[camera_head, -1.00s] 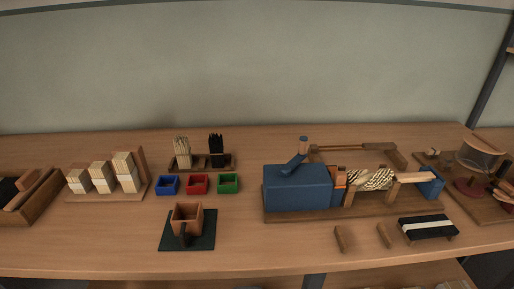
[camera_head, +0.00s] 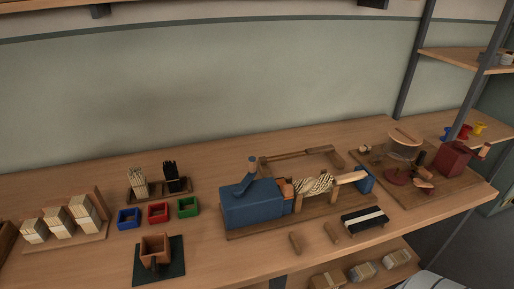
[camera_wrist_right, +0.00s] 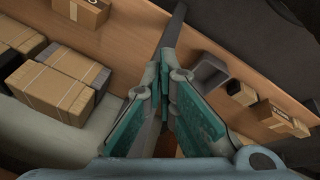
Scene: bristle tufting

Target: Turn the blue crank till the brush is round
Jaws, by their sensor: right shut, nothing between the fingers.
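The blue crank (camera_head: 246,178) stands on top of a blue box-shaped housing (camera_head: 253,205), its arm tilted up to an upright blue knob. The brush (camera_head: 314,184), with cream and dark bristles, lies level to the right of the housing, between it and a blue end block (camera_head: 366,181). Its outline looks uneven and slanted in bands; fine detail is too small to tell. My right gripper (camera_wrist_right: 163,75), in the right wrist view, has its teal-padded fingers shut and empty, away from the crank. My left gripper is in neither view.
Several coloured bins (camera_head: 159,212) and bristle bundles (camera_head: 173,178) stand left of the machine. A black-and-white block (camera_head: 364,220) lies in front right. Another wooden board (camera_head: 440,192) with red parts is at the right. Cardboard boxes (camera_wrist_right: 57,87) show in the wrist view.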

